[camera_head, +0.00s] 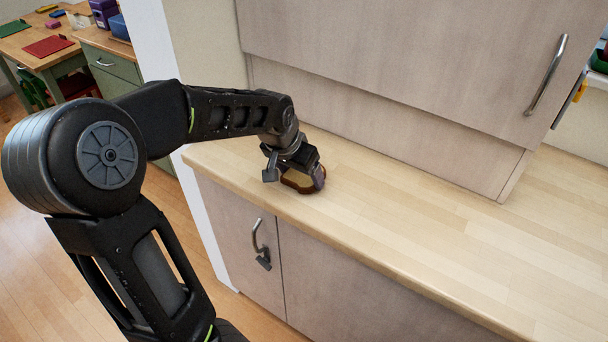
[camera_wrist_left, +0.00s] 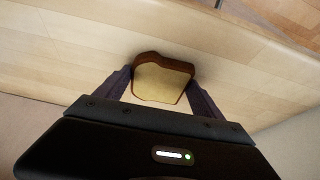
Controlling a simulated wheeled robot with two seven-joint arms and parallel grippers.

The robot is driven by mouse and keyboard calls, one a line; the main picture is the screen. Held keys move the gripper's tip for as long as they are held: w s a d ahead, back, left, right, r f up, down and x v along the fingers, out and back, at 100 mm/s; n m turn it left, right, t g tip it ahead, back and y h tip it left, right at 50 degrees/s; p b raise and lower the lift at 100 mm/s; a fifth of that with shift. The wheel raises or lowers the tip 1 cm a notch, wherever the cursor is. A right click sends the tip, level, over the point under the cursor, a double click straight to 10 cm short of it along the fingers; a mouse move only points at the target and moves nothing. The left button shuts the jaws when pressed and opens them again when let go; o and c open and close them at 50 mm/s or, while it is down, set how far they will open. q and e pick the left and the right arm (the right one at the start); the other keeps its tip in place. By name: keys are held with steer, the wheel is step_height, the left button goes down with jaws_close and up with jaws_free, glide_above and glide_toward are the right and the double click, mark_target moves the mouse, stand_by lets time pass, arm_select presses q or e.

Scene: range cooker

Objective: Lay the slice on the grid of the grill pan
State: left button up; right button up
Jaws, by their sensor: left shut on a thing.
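The slice is a piece of bread (camera_head: 297,181) with a brown crust and pale crumb. It is at the left end of the wooden counter in the head view. In the left wrist view the slice (camera_wrist_left: 162,80) sits between the two fingers. My left gripper (camera_head: 304,177) is shut on the slice, with a finger at each side of it. The gripper points down at the counter; I cannot tell whether the slice touches the wood. No grill pan or grid shows in either view. My right gripper is not in view.
The wooden counter (camera_head: 420,230) is clear to the right of the slice. A pale cabinet (camera_head: 400,70) with a bar handle hangs above the counter's back. Cupboard doors (camera_head: 340,275) lie below its front edge. A table (camera_head: 40,45) with small items stands far left.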

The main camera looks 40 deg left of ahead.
mark_target(300, 177)
arm_select(q)
steer(key=c, duration=0.7)
step_height(300, 177, up, 10)
steer(key=shift+r, duration=0.1)
steer(key=shift+c, duration=0.2)
stand_by(0.5)
